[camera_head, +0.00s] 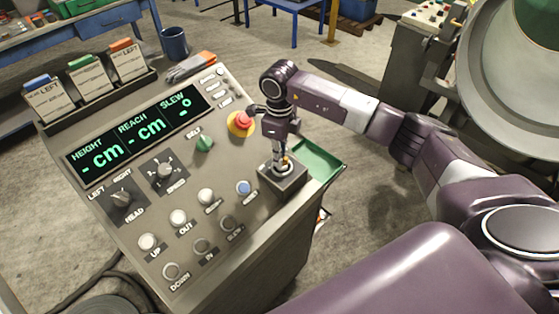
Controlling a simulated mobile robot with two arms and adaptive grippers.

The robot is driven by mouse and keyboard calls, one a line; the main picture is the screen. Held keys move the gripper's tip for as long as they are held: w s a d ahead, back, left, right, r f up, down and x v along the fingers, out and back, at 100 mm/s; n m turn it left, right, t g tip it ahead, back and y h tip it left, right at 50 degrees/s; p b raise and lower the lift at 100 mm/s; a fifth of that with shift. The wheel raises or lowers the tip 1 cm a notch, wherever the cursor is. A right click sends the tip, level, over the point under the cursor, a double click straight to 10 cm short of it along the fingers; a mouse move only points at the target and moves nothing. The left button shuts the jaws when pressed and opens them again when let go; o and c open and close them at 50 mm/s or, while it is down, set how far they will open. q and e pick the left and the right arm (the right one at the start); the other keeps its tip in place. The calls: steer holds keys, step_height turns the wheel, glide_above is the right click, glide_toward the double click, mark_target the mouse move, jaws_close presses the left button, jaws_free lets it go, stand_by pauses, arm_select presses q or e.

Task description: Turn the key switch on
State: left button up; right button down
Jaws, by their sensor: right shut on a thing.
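The control console (115,205) stands in front of me with its sloped panel facing up. The key switch sits in a small raised grey box (284,182) at the panel's right corner. My right gripper (283,163) points down onto this box from above, shut on the key, which is mostly hidden by the fingers. The key's angle cannot be made out. The display (138,142) shows green HEIGHT, REACH and SLEW labels with dashes. My left gripper is not in view.
A red emergency button (242,121) on a yellow disc is close to my right wrist. Knobs and push buttons, such as a blue one (244,188), fill the panel. A green tray (318,163) is beside the box. Gloves (191,67) and a mug (173,43) are at the back.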

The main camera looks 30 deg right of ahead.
steer(key=m+b, duration=0.1)
steer(key=m, duration=0.2)
steer(key=shift+w+d+f+b, duration=0.1)
steer(key=shift+b, duration=0.3)
steer(key=m+b, duration=0.2)
steer(key=m, duration=0.1)
steer(key=shift+d+m, duration=0.1)
steer(key=shift+m, duration=0.2)
steer(key=m+b, duration=0.1)
steer(key=m, duration=0.2)
steer(key=shift+d, duration=0.15)
steer(key=shift+m+b, duration=0.5)
steer(key=shift+m, duration=0.7)
steer(key=shift+r, duration=0.2)
steer(key=c, duration=2)
jaws_free()
steer(key=shift+c, duration=0.2)
